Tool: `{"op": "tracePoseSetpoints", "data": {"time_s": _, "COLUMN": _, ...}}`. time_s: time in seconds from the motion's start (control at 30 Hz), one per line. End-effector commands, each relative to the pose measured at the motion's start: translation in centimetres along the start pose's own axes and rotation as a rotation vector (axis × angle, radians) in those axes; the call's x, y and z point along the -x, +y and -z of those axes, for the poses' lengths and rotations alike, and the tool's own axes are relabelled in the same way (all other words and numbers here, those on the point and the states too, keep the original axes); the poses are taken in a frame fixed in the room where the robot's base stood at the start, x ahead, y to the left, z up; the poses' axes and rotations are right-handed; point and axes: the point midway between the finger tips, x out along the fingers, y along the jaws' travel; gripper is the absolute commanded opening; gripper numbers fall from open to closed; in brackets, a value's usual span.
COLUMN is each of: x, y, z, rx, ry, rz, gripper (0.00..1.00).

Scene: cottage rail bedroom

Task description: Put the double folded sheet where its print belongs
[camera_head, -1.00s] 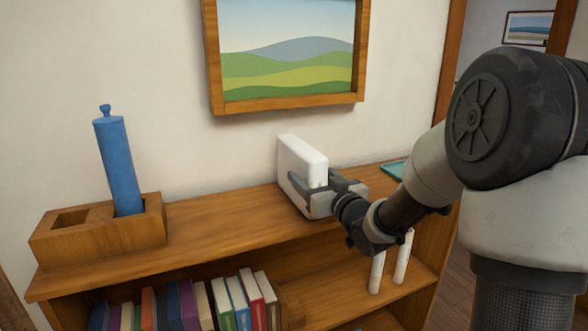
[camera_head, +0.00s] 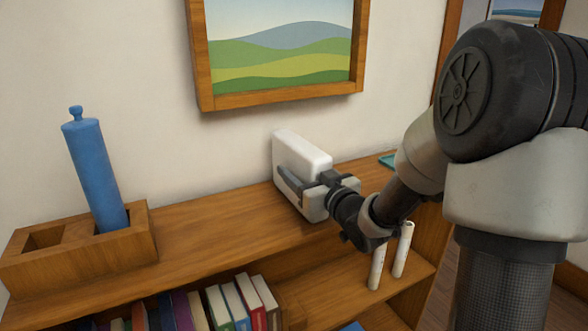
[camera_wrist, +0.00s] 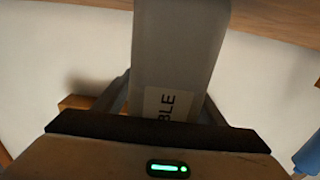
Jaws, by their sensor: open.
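The folded sheet (camera_head: 303,153) is a white, thick, rounded block standing on edge on the wooden shelf top, below the framed picture. In the wrist view the sheet (camera_wrist: 180,50) runs between my fingers, with a pale label whose visible letters read "BLE"; the rest of the label is hidden. My gripper (camera_head: 308,186) is open, with its fingers along the sides of the sheet near its front end. I cannot tell whether either finger touches it. The gripper also shows in the wrist view (camera_wrist: 165,108).
A blue cylinder (camera_head: 95,175) stands in a two-slot wooden holder (camera_head: 135,248) at left; the other slot is empty. Books (camera_head: 240,303) and two white rolls (camera_head: 403,250) sit on the lower shelf. A teal item (camera_head: 387,160) lies at the right end. The shelf top between holder and sheet is clear.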

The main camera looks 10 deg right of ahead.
Motion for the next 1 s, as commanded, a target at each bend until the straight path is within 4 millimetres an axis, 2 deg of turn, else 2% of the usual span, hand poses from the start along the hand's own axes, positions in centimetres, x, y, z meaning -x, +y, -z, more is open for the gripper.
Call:
{"op": "tracePoseSetpoints", "data": {"time_s": 0.1, "x": 0.0, "y": 0.01, "z": -0.01, "rx": 0.0, "ry": 0.0, "rz": 0.0, "gripper": 0.64}}
{"op": "tracePoseSetpoints", "data": {"time_s": 0.4, "x": -0.02, "y": 0.0, "z": -0.01, "rx": 0.0, "ry": 0.0, "rz": 0.0, "gripper": 0.13}}
{"op": "tracePoseSetpoints", "data": {"time_s": 0.5, "x": -0.06, "y": 0.0, "z": 0.2, "rx": 0.001, "ry": 0.005, "rz": 0.0, "gripper": 0.0}}
{"op": "tracePoseSetpoints", "data": {"time_s": 1.0, "x": -0.79, "y": -0.22, "z": 0.67, "rx": 0.001, "ry": 0.005, "rz": 0.0, "gripper": 0.0}}
